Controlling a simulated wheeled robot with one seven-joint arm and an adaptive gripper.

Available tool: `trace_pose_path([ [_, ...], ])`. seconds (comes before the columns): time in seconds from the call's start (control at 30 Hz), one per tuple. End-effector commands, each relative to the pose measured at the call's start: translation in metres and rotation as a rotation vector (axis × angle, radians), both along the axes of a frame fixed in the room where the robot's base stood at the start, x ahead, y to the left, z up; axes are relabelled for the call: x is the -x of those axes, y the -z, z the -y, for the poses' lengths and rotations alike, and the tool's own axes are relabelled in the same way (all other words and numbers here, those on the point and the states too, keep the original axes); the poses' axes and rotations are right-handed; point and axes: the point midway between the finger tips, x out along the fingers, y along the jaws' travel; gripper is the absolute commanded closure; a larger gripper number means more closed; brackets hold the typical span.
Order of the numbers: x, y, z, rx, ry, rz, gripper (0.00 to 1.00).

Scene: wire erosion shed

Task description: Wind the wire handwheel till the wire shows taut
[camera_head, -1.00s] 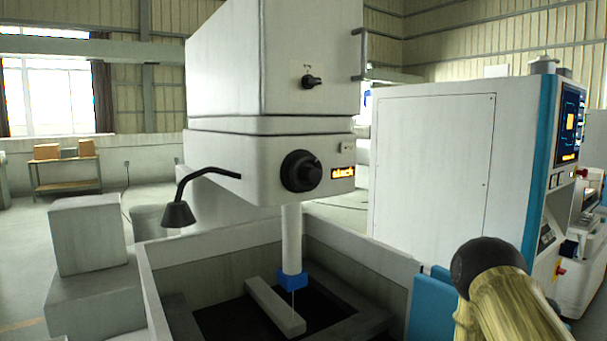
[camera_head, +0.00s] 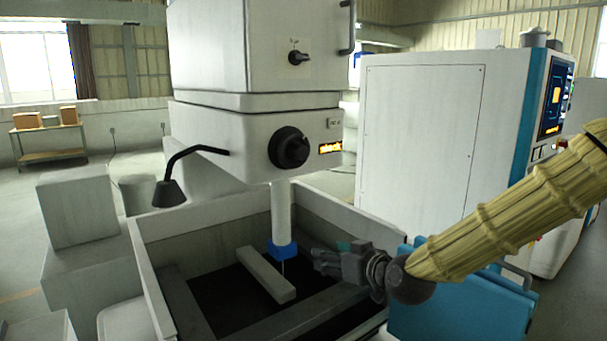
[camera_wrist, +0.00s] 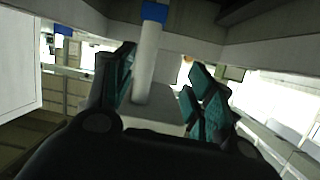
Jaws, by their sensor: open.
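The black wire handwheel (camera_head: 289,148) sits on the front of the white machine head. An orange-lit display (camera_head: 330,147) is just to its right; its word is too blurred to read now. A smaller black knob (camera_head: 299,58) is higher on the head. My gripper (camera_head: 318,261) is over the tank, below and right of the handwheel and apart from it. In the wrist view its teal-padded fingers (camera_wrist: 160,92) are spread with nothing held, and the white column (camera_wrist: 147,60) with its blue end shows beyond them. The handwheel cannot be made out in the wrist view.
The tank wall (camera_head: 200,222) surrounds a pale bar (camera_head: 265,274) and the column's blue lower end (camera_head: 283,249). A black lamp (camera_head: 169,193) juts out left of the head. A white cabinet (camera_head: 420,140) stands right. A blue panel (camera_head: 465,305) lies below my arm.

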Motion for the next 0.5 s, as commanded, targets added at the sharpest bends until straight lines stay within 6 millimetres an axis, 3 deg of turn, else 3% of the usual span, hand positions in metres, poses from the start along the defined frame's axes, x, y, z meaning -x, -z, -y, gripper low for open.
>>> trace_pose_path([
  [0.03, -0.004, -0.042, -0.001, -0.009, -0.01, 0.062, 0.45],
  [0.2, -0.006, -0.145, -0.007, -0.017, -0.044, 0.235, 0.45],
  [0.33, -0.002, -0.194, -0.008, -0.017, -0.059, 0.319, 0.45],
  [0.5, 0.0, -0.221, -0.009, -0.017, -0.066, 0.365, 0.45],
])
